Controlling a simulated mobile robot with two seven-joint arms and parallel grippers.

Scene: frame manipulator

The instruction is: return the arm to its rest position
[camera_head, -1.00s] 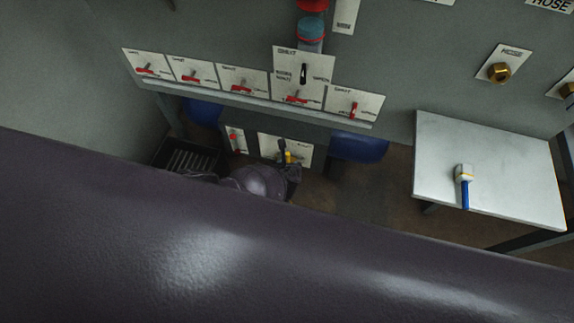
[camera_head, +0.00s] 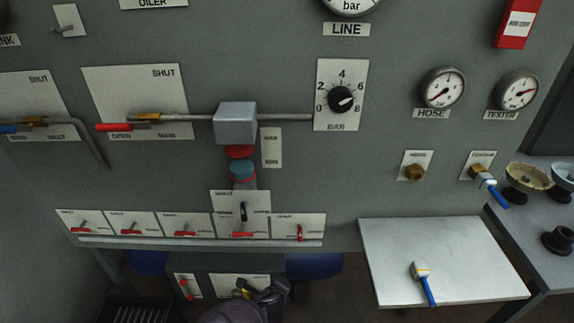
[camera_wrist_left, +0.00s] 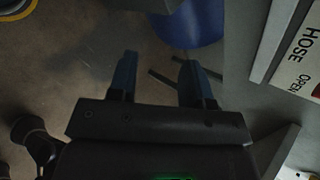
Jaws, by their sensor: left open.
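In the left wrist view my left gripper (camera_wrist_left: 157,78) shows two dark blue fingers spread apart. Nothing is between them, and they sit over a brown floor. A blue rounded object (camera_wrist_left: 187,22) is beyond the fingertips. A plate marked HOSE and OPEN (camera_wrist_left: 305,62) is at the right edge. In the head view a dark rounded part of my arm (camera_head: 245,307) is at the bottom centre, in front of the low panel under the lever row. I cannot tell which arm it belongs to, and no fingers show clearly there. My right gripper is not in view.
The grey wall panel carries a row of red levers (camera_head: 185,232), a dial (camera_head: 342,99) and gauges (camera_head: 442,88). A light side table (camera_head: 400,262) holds a blue-handled part (camera_head: 424,284). A second table with bowls (camera_head: 530,178) stands at the right.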

